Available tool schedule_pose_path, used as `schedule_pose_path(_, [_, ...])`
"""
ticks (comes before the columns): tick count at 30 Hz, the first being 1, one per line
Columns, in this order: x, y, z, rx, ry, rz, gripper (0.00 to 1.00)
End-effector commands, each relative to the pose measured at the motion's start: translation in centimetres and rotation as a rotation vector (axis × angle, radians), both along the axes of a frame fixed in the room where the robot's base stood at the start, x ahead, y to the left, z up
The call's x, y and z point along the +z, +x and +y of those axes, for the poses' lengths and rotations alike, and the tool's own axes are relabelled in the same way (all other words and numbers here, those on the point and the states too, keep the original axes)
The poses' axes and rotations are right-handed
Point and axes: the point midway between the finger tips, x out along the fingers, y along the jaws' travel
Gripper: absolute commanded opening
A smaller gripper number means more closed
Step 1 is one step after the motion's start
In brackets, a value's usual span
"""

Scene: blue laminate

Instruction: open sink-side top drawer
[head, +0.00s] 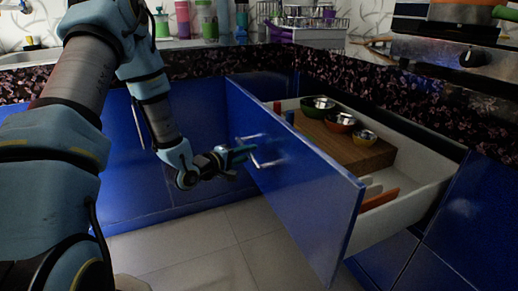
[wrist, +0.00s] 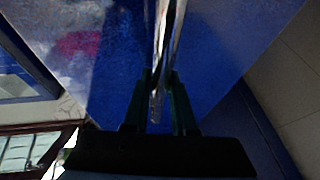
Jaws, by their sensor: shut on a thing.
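The blue-fronted drawer (head: 310,195) stands pulled well out from the counter in the head view, with its white inside showing. Its metal bar handle (head: 262,156) is on the front's left part. My gripper (head: 250,152) is shut on the handle, reaching it from the left. In the wrist view the shiny handle (wrist: 160,55) runs between the two dark fingers (wrist: 160,105), against the blue drawer front (wrist: 215,50).
The drawer holds a wooden board (head: 350,150), several small metal bowls (head: 340,122) and some utensils (head: 378,198). A stove (head: 450,52) is at the upper right. Dark speckled counters (head: 395,98) edge the corner. Tiled floor (head: 215,240) lies clear in front.

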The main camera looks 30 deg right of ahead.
Motion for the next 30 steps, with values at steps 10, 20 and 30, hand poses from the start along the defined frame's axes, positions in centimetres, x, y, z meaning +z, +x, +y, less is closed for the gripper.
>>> schedule_pose_path(10, [-0.02, 0.1, 1.33, 0.001, 0.0, 0.0, 0.0])
schedule_pose_path(20, [-0.04, 0.13, 1.35, 0.001, 0.0, 0.0, 0.27])
schedule_pose_path(30, [-0.01, 0.12, 1.31, 0.001, 0.0, 0.0, 0.55])
